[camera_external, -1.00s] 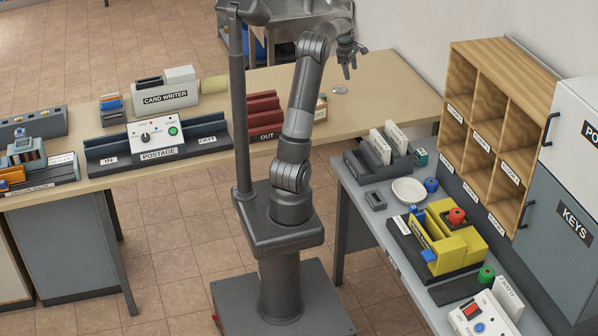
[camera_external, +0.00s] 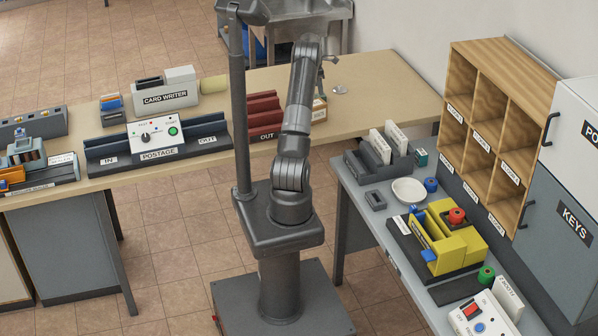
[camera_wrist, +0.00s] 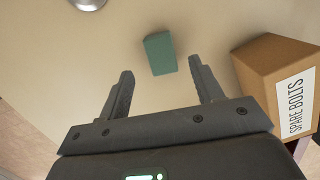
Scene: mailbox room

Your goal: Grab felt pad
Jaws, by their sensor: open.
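A small green block, which looks like the felt pad (camera_wrist: 160,53), lies on the beige table top in the wrist view. It is ahead of my gripper (camera_wrist: 160,70), roughly centred between the two fingertips. The fingers are spread wide with nothing between them, and the pad appears below and apart from them. In the external view my gripper (camera_external: 328,68) is over the far table, partly hidden behind my arm. I cannot make out the pad in that view.
A cardboard box labelled SPARE BOLTS (camera_wrist: 278,85) stands close to the right finger. A round metal object (camera_wrist: 88,3) lies at the top left of the wrist view. Dark red trays (camera_external: 264,112) stand left of my arm. The table (camera_external: 385,95) is clear to the right.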

